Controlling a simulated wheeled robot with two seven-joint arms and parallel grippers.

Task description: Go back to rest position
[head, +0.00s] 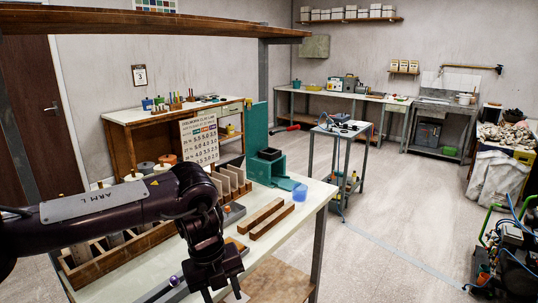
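My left arm (95,215), dark and marked "ARM L", reaches in from the left over the white workbench (285,241). My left gripper (222,293) points down over the bench near the bottom edge of the head view. Its two fingers stand apart and nothing shows between them. My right arm and gripper are not in view.
On the bench are two brown bars (262,217), a translucent blue cup (299,192), a teal stand (262,167) and a wooden rack (100,262). A wooden shelf (150,22) crosses above. A small trolley (341,133) stands beyond. Open floor (400,220) lies right.

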